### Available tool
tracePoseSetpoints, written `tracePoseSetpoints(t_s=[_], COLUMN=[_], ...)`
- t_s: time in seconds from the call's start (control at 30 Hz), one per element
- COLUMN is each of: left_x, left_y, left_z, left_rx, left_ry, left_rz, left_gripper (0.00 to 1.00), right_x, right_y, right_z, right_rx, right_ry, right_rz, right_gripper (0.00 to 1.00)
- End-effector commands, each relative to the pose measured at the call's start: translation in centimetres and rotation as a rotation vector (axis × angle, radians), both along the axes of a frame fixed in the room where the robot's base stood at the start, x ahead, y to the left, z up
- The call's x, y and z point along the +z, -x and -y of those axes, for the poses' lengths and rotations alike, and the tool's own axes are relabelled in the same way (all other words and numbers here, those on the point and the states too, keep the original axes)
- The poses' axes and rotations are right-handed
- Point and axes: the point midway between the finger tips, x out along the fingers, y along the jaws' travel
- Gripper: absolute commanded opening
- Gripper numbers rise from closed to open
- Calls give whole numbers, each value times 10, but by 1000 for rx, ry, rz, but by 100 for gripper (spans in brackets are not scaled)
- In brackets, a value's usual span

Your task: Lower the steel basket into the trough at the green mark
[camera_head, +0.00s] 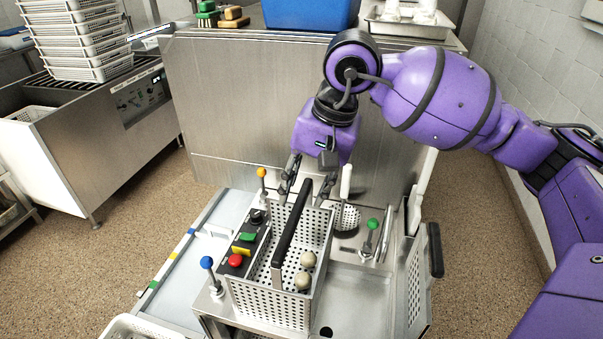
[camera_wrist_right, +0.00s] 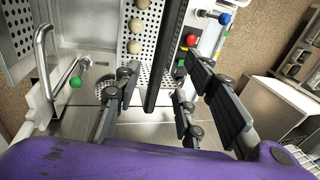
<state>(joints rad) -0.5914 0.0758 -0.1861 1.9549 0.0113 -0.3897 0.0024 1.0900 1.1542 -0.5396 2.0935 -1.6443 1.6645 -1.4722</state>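The perforated steel basket (camera_head: 268,302) stands upright on the steel unit in the centre of the head view, its black bar handle (camera_head: 291,238) running lengthwise above it. Several pale round items (camera_head: 308,259) lie inside. My right gripper (camera_head: 307,196) is at the handle's far end. In the right wrist view its fingers (camera_wrist_right: 156,76) are spread on both sides of the handle (camera_wrist_right: 166,45), with a gap on each side. The pale trough (camera_head: 180,292) lies left of the basket; a green mark (camera_head: 153,284) is on its left rim, nearest me. My left gripper is out of view.
A button panel (camera_head: 241,250) and levers with blue (camera_head: 207,262) and orange (camera_head: 262,172) knobs stand between trough and basket. A green-knobbed lever (camera_head: 373,223) and another perforated basket (camera_head: 416,285) are on the right. A white basket (camera_head: 140,329) sits at bottom left.

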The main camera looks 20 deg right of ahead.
Motion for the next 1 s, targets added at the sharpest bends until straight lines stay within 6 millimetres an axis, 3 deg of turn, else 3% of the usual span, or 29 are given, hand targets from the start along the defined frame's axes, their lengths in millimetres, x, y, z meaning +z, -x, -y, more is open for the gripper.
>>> tracePoseSetpoints(t_s=[0.03, 0.17, 0.4, 0.57, 0.9, 1.0], left_x=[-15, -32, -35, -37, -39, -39], left_y=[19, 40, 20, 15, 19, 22], left_z=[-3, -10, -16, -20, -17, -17], left_rx=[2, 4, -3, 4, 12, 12], left_ry=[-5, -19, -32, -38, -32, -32], left_rz=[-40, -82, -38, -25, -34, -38], left_gripper=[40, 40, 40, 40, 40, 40], right_x=[-16, -40, -77, -86, -84, -84], right_y=[-1, -4, -9, -11, -12, -12], right_z=[-2, -7, -15, -18, -18, -18], right_rx=[2, 1, 0, -1, -1, -1], right_ry=[-2, -2, -3, -3, -4, -4], right_rz=[-13, -16, -13, -10, -4, -4], right_gripper=[38, 38, 38, 38, 38, 24])
